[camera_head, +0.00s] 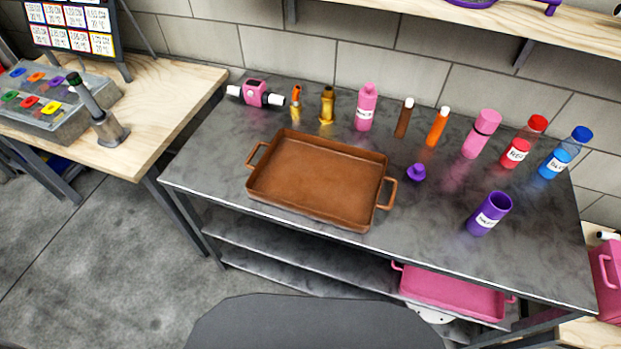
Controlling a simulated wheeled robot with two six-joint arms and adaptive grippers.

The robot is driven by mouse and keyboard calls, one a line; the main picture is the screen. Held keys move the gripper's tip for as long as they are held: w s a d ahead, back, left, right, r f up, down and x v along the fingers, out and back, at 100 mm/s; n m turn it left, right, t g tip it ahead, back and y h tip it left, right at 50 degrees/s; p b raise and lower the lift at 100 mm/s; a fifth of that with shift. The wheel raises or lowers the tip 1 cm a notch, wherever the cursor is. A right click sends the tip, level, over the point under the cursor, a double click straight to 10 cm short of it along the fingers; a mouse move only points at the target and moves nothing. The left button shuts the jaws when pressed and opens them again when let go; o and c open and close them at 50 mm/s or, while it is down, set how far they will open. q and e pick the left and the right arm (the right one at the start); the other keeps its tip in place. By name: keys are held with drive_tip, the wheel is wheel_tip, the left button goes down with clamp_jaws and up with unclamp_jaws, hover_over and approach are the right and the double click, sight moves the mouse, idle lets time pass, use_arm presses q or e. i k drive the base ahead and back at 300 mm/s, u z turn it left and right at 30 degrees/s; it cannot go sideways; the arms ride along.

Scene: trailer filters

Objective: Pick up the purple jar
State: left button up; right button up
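The purple jar (490,214) stands on the right part of the dark metal table (420,240), near its front edge. It is a cylinder with a white label, and its top looks open. A small purple piece with a knob, like a lid (416,173), lies on the table to the jar's left and farther back. Neither of my grippers shows in the head view, and nothing touches the jar.
A brown tray (262,207) with two handles sits left of the jar, empty. Along the back stand a pink bottle (366,108), a pink cylinder (482,134), a red bottle (517,151), a blue bottle (556,163) and smaller items. A pink tray (455,291) lies below. Clear tabletop surrounds the jar.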

sight(496, 204)
drive_tip(key=z, duration=1.4)
drive_tip(key=k, duration=1.25)
drive_tip(key=u, duration=0.75)
drive_tip(key=i, duration=1.7)
drive_tip(key=z, duration=0.5)
